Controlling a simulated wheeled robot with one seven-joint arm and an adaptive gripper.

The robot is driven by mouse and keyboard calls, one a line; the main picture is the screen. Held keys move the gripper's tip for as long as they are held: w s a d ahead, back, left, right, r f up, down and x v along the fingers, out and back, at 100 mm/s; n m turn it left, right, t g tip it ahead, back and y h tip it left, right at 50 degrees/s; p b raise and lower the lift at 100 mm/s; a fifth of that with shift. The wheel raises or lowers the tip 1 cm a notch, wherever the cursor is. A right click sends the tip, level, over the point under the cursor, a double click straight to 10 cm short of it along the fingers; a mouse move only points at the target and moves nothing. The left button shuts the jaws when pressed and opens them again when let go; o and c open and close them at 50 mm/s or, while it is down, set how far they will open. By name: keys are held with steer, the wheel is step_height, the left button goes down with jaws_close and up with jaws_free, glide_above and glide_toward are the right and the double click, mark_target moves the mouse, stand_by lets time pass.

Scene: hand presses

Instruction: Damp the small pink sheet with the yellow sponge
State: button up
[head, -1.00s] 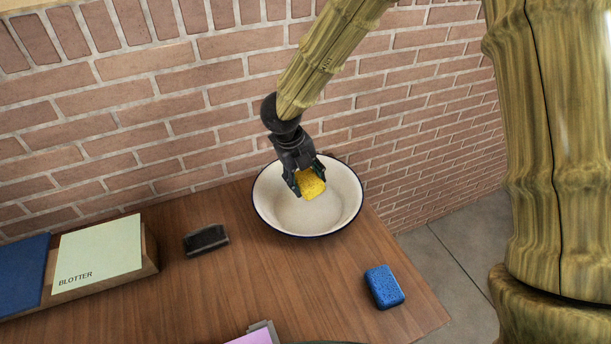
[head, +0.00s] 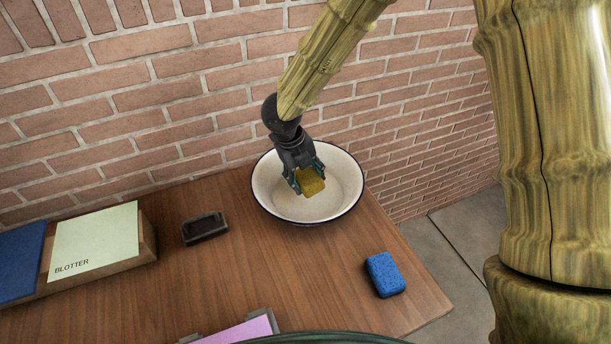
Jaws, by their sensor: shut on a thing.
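The yellow sponge (head: 312,184) is between the fingers of my gripper (head: 305,180), which is shut on it. Gripper and sponge are inside the outline of the white bowl with a dark rim (head: 343,205). I cannot tell whether the sponge touches the bowl's bottom. A pink sheet (head: 243,333) shows at the bottom edge of the picture, held at its corners by grey pieces. Most of it is cut off by the frame and a dark green curved edge, so its size cannot be told.
A blue sponge (head: 385,275) lies near the table's right edge. A small dark tray-like object (head: 204,228) sits left of the bowl. A pale green BLOTTER pad (head: 95,240) and a blue pad (head: 20,262) lie on a wooden block at left. A brick wall stands behind. The middle of the wooden table (head: 280,265) is clear.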

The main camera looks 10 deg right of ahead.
mark_target(306, 176)
steer(key=shift+r+p, duration=3.6)
steer(key=shift+r, duration=0.75)
steer(key=shift+r, duration=0.15)
step_height(306, 176, up, 4)
steer(key=p, duration=0.3)
steer(key=shift+p, duration=0.3)
steer(key=shift+f, duration=0.2)
